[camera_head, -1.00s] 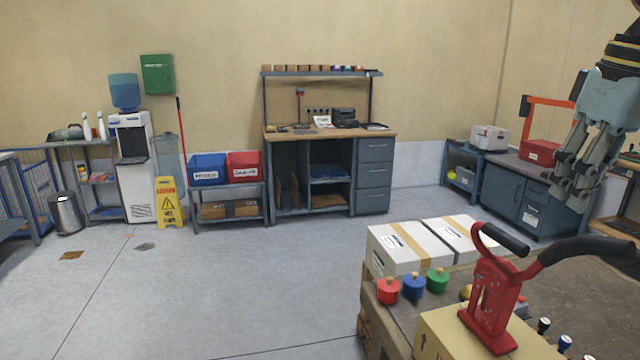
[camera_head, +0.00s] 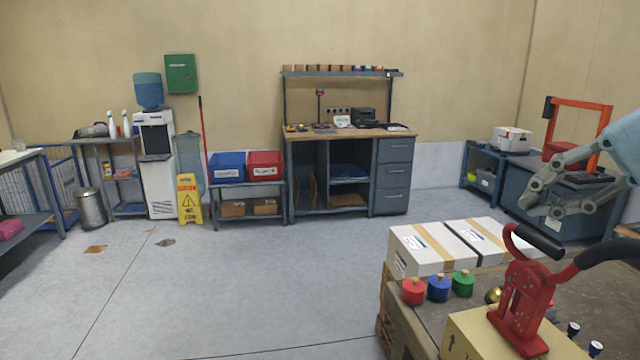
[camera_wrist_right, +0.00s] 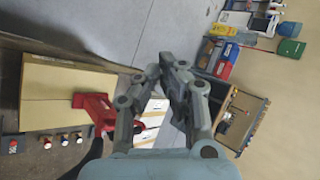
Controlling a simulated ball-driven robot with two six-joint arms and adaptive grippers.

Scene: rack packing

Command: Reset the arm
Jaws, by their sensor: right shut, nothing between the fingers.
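My right gripper (camera_head: 540,200) is at the right of the head view, above and behind the loaded pallet table. Its fingers point left and it is shut and empty. In the right wrist view the gripper (camera_wrist_right: 172,75) shows its fingertips close together with nothing between them. My left gripper is not in view.
A red tool with black handles (camera_head: 522,300) stands on a cardboard box (camera_head: 470,335). White boxes (camera_head: 425,255) and red, blue and green knobs (camera_head: 438,289) are near it. A workbench (camera_head: 350,137) stands at the wall.

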